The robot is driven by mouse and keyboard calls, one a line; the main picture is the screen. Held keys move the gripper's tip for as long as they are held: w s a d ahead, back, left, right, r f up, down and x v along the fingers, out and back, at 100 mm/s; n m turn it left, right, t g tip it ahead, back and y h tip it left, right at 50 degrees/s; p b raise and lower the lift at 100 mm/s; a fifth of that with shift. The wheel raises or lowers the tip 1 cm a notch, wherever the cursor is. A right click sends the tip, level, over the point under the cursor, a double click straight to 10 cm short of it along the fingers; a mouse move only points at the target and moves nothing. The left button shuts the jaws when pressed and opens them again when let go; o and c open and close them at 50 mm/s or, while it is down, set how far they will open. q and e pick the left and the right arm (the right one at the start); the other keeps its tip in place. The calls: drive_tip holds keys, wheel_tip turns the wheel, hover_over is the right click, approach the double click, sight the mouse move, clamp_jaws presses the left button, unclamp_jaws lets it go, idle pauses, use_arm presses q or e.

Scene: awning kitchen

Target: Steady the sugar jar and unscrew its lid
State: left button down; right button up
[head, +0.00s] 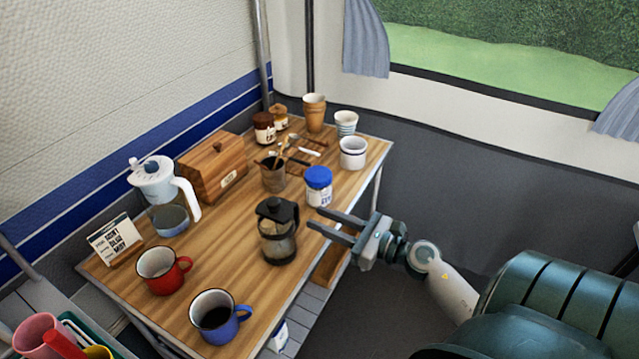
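A white jar (317,194) with a blue lid (319,176) stands upright near the right edge of the wooden table (215,255). I take it for the sugar jar; its label is too small to read. The lid sits on the jar. My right gripper (314,218) comes in from the right, with its fingers parted and nothing between them. Its fingertips are in front of the jar, apart from it, pointing left over the table edge. My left gripper is not in view.
A French press (277,235) stands close to the left of my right fingertips. A utensil cup (272,177) and a white mug (352,153) stand near the jar. A blue mug (220,315) and a red mug (160,270) are at the near end.

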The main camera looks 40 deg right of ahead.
drive_tip(key=m, duration=0.1)
drive_tip(key=r+m+t+h, duration=0.1)
drive_tip(key=m, duration=0.1)
drive_tip(key=shift+r+t, duration=0.25)
drive_tip(key=shift+t, duration=0.05)
drive_tip(key=s+f+m+g+h, duration=0.35)
drive_tip(key=f+m+h, duration=0.2)
drive_tip(key=m, duration=0.85)
drive_tip(key=s+f+m+g+h, duration=0.2)
drive_tip(key=s+f+m+h, duration=0.3)
drive_tip(key=m, duration=0.8)
drive_tip(key=s+a+f+m+g+y, duration=0.1)
drive_tip(key=s+a+f, duration=0.3)
drive_tip(key=f, duration=1)
drive_tip(key=s+a+f+m+g+y, duration=0.2)
drive_tip(key=s+a+f+m+y, duration=0.1)
drive_tip(key=a+f, duration=0.8)
drive_tip(key=s+a+f+m+g+y, duration=0.2)
drive_tip(key=a+f, duration=0.6)
drive_tip(key=f, duration=0.9)
drive_tip(key=s+m+y, duration=0.1)
drive_tip(key=s+m, duration=0.1)
drive_tip(key=s, duration=0.1)
drive_tip(key=shift+s+a+f, duration=0.15)
drive_tip(key=shift+s+f, duration=0.15)
drive_tip(key=shift+s, duration=0.1)
